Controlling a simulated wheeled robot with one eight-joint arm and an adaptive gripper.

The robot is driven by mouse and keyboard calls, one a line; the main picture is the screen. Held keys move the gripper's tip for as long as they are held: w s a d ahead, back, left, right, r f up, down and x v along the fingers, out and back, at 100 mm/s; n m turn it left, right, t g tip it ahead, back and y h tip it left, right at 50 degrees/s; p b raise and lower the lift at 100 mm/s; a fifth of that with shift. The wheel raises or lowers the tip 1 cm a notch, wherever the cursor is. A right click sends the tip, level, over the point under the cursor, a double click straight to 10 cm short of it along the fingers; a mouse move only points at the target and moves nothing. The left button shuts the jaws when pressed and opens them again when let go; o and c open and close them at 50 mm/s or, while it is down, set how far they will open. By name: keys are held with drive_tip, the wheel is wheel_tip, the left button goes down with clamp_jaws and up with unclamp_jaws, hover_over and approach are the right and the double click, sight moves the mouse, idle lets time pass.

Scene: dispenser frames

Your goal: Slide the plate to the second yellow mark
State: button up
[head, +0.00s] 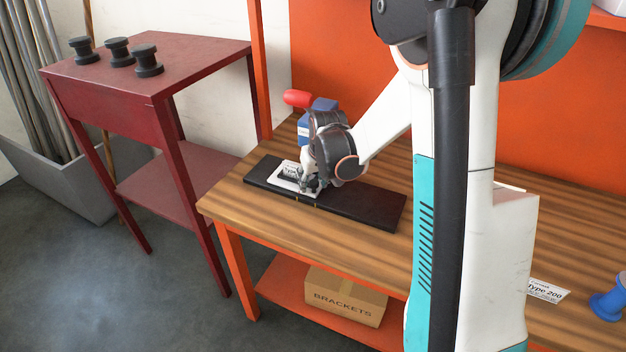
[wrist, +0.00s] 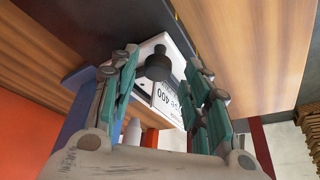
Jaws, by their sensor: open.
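A white plate (head: 283,180) sits on the left part of a long black board (head: 366,205) on the wooden bench. In the wrist view the plate (wrist: 181,35) carries a black knob (wrist: 158,66) and a label reading "400". Small yellow marks (head: 317,206) show on the board's front edge near the plate; one mark also shows in the wrist view (wrist: 177,16). My gripper (head: 311,186) is low over the plate's right side. In the wrist view its open fingers (wrist: 163,62) stand on either side of the knob; I cannot tell whether they touch it.
A blue object (head: 305,130) stands behind the board, and a red part (head: 297,97) shows above it. A dark red table (head: 190,62) with several black spools is at the left. A brackets box (head: 345,296) lies on the lower shelf. The board's right part is clear.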

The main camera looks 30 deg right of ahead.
drive_tip(key=v, duration=1.2)
idle(0.3)
